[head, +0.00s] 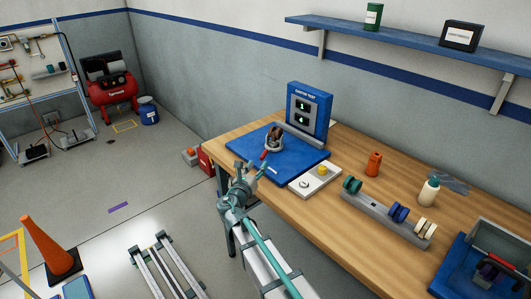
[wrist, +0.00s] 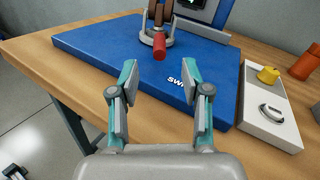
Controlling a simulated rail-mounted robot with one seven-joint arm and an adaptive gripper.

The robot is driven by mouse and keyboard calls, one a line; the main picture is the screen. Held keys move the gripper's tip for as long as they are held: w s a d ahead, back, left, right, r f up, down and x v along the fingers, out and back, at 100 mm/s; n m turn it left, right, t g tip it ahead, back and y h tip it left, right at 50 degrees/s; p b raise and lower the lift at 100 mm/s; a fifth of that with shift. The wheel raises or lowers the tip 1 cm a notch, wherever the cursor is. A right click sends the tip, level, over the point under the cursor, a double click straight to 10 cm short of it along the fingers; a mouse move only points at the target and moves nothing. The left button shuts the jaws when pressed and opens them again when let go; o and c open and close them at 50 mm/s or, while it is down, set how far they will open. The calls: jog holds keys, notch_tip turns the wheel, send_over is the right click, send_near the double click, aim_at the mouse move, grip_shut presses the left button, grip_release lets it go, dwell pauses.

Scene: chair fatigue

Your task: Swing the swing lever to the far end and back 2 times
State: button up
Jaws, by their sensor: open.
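The swing lever has a red grip (wrist: 159,47) that points toward me, on a brown and metal pivot. It stands on a blue base plate (wrist: 100,48) on the wooden bench. The red grip also shows in the head view (head: 264,155). My gripper (wrist: 161,98) is open and empty. It is in front of the red grip, apart from it, with the grip in line between the two fingers. A display box (head: 309,110) with two green readouts stands behind the lever. In the wrist view the top of the pivot is cut off by the frame edge.
A white control box (head: 316,179) with a yellow button (head: 323,170) sits right of the plate. An orange bottle (head: 374,164), a grey rack (head: 388,220) with coloured rollers and a white bottle (head: 429,190) stand farther right. The bench edge (wrist: 62,92) is at left.

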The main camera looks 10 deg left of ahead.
aim_at(266, 152)
jog(key=p+x, duration=0.2)
jog(key=x, duration=0.8)
jog(key=shift+p, duration=0.3)
grip_shut()
